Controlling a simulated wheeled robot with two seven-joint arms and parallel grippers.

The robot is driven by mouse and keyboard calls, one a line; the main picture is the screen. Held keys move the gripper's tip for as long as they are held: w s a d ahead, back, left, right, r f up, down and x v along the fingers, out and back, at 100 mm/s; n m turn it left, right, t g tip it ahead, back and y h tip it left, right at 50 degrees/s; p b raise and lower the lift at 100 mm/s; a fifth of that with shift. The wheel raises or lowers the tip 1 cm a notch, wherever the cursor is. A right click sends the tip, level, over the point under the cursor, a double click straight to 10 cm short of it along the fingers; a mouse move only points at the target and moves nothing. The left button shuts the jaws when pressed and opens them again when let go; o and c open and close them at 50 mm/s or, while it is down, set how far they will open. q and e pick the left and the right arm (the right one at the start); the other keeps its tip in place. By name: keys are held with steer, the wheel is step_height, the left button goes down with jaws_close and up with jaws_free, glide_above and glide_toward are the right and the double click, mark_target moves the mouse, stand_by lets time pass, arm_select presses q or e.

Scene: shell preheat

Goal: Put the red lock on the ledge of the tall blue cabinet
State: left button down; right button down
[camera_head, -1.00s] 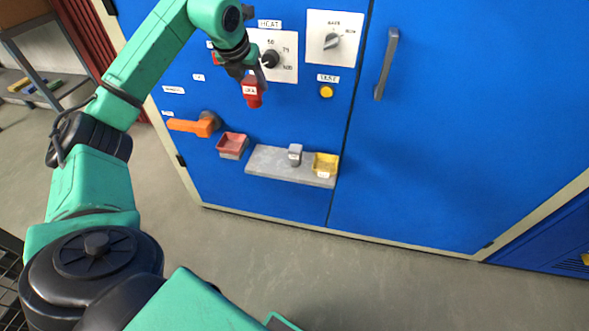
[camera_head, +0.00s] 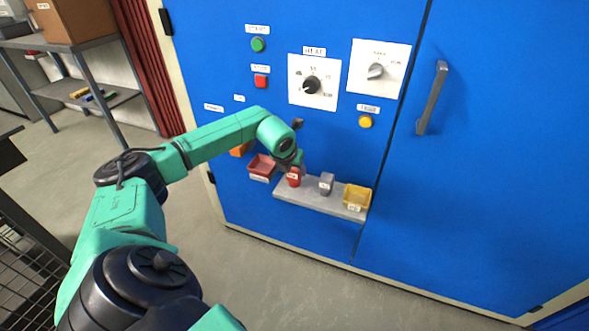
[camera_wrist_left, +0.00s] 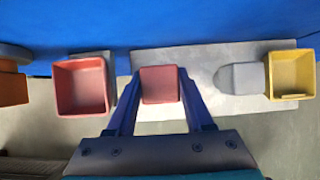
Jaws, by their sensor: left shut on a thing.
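The red lock (camera_head: 293,178) is at the left part of the grey ledge (camera_head: 330,203) on the tall blue cabinet (camera_head: 480,170). My left gripper (camera_head: 298,163) is shut on the lock from above. In the left wrist view the red lock (camera_wrist_left: 160,84) sits between the two fingers, with the ledge (camera_wrist_left: 215,107) beneath or behind it. I cannot tell whether the lock touches the ledge. The gripper hides part of the lock in the head view. My right gripper is not in view.
A grey lock-shaped block (camera_head: 326,184) and a yellow tray (camera_head: 357,197) stand right of the red lock. A red tray (camera_head: 262,167) is just left of the ledge, with an orange handle (camera_head: 241,149) beyond it. Knobs and buttons are above. A door handle (camera_head: 432,98) sticks out at right.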

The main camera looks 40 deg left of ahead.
arm_select(q)
steer(key=shift+c, duration=1.4)
jaws_free()
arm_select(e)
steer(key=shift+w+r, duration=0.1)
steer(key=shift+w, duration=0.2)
arm_select(q)
steer(key=shift+r, duration=0.15)
steer(key=shift+s+r, duration=0.25)
steer(key=shift+r, duration=0.2)
steer(key=v, duration=1.1)
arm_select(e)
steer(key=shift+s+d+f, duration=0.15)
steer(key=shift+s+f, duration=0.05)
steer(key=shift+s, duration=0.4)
